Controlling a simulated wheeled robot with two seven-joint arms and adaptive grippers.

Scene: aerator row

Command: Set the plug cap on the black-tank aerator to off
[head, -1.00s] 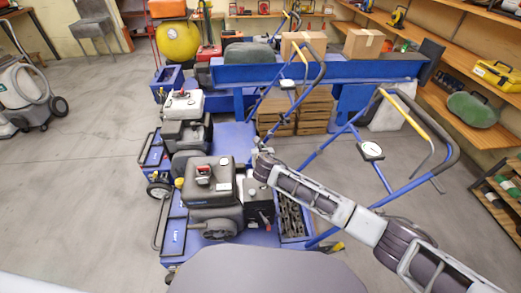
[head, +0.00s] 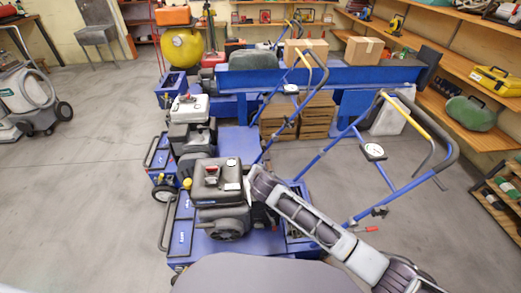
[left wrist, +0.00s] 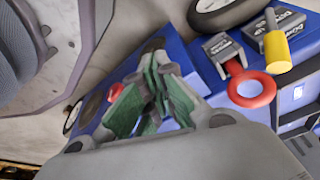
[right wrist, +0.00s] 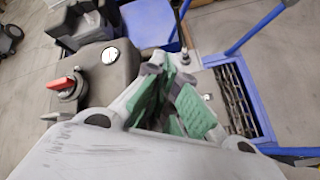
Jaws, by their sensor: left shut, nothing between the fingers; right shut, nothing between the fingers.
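The black-tank aerator is the nearest machine in the head view, with a dark tank (head: 228,178) on a blue deck (head: 200,245). I cannot make out the plug cap for certain. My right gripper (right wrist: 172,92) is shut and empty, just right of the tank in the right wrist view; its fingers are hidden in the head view. My left gripper (left wrist: 150,85) is shut and empty near blue machine parts.
A white-tank aerator (head: 190,108) stands behind. Blue handlebars (head: 335,150) rise at the right, near my right arm. In the left wrist view are a red ring lever (left wrist: 252,89), a yellow-handled lever (left wrist: 276,50) and a wheel (left wrist: 222,12). The floor at left (head: 90,180) is clear.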

